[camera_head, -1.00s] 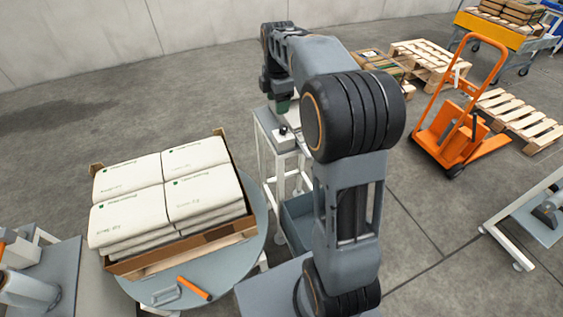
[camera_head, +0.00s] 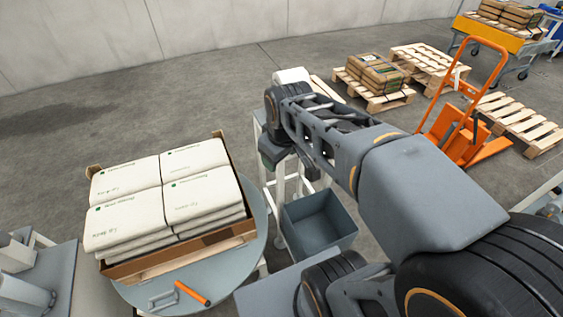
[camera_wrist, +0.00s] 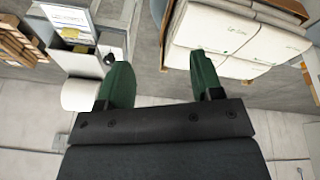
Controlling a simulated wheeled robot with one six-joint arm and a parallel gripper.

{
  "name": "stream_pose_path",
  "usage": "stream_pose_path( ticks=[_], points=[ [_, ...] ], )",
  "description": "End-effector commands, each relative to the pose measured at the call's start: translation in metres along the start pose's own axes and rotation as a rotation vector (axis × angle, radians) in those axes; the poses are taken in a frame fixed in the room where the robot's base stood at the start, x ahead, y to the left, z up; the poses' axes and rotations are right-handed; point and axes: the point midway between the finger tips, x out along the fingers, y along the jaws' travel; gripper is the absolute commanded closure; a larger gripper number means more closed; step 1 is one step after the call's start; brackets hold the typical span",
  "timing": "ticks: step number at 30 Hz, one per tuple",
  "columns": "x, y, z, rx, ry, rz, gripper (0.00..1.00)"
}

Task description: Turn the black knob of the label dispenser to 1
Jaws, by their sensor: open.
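The label dispenser (camera_wrist: 88,48) shows at the upper left of the wrist view as a pale box with a printed panel and a white roll (camera_wrist: 80,95) beside it. A small dark round part, seemingly the black knob (camera_wrist: 110,58), sits on its face just left of my left fingertip. The knob's setting is too small to read. My gripper (camera_wrist: 160,60) has two green fingers spread wide with nothing between them. In the head view, my arm hides the knob and most of the dispenser; a white part (camera_head: 291,75) shows behind my wrist.
A carton of white sacks (camera_head: 165,190) stands on a round turntable (camera_head: 256,215) at left. A grey-blue bin (camera_head: 320,225) is below my arm. Pallets (camera_head: 522,118) and an orange pallet truck (camera_head: 455,135) stand at the right. Open floor lies behind the turntable.

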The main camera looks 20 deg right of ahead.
Motion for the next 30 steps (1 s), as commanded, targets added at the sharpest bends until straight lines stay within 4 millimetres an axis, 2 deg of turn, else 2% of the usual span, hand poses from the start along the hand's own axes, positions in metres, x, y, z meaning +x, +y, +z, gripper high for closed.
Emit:
stream_pose_path(
  ticks=[6,20,27,30],
  points=[
    [0.004,-0.009,0.012,0.091,0.015,0.003,0.4],
    [0.004,-0.011,0.015,0.115,0.018,0.003,0.4],
    [0.012,-0.029,0.044,0.322,0.056,0.003,0.4],
    [0.015,-0.031,0.05,0.375,0.065,0.002,0.4]
  ],
)
